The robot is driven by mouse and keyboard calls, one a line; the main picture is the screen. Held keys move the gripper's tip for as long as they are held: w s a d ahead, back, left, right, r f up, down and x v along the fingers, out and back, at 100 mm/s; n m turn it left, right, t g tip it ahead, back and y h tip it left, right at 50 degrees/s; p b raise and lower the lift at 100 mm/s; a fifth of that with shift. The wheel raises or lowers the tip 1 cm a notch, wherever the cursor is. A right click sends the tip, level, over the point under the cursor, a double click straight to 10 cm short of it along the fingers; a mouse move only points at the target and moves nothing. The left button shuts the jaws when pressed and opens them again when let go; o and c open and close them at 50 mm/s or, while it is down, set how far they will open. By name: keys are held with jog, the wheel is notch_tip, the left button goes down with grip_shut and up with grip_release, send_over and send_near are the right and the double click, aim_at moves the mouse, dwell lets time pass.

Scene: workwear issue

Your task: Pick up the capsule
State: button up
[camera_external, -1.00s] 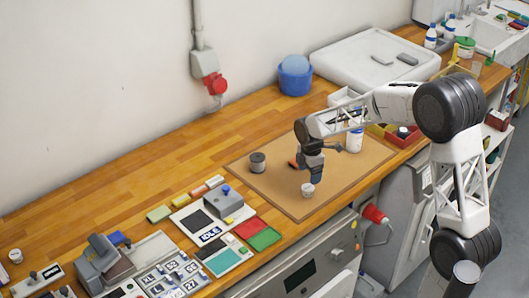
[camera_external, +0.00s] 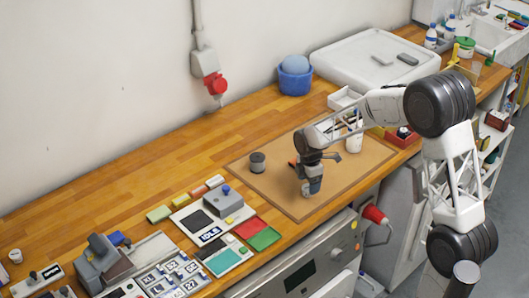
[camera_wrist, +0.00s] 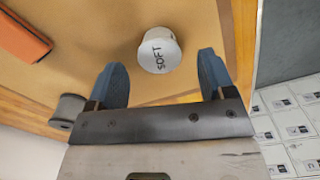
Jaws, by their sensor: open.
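A small white round piece marked "SOFT" (camera_wrist: 159,52), which I take to be the capsule, stands on the tan mat (camera_wrist: 90,75). In the wrist view it lies just ahead of and between the fingertips of my gripper (camera_wrist: 161,62). The blue fingers are spread apart, with nothing held between them. In the external view my gripper (camera_external: 311,187) is low over the mat's front part, and the white piece (camera_external: 305,193) is mostly hidden behind it. Whether a finger touches it cannot be told.
A grey spool-like cylinder (camera_external: 257,162) and an orange-black block (camera_wrist: 22,38) are on the mat. A blue bucket (camera_external: 295,80) is at the back. Control panels (camera_external: 212,214) lie to the left.

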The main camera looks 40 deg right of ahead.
jog(key=shift+f, duration=1.65)
jog(key=c, duration=1)
jog(key=shift+o, duration=0.2)
jog(key=shift+r, duration=0.1)
jog(key=shift+r, duration=0.8)
notch_tip(320, 180, up, 2)
jog(key=s+a, duration=0.1)
jog(key=s, duration=0.4)
jog(key=s+a, duration=0.1)
jog(key=s, duration=0.4)
jog(key=s+a+r, duration=0.1)
jog(key=s, duration=0.4)
jog(key=shift+s+a+r, duration=0.1)
jog(key=shift+s+a, duration=0.05)
jog(key=shift+s, duration=0.15)
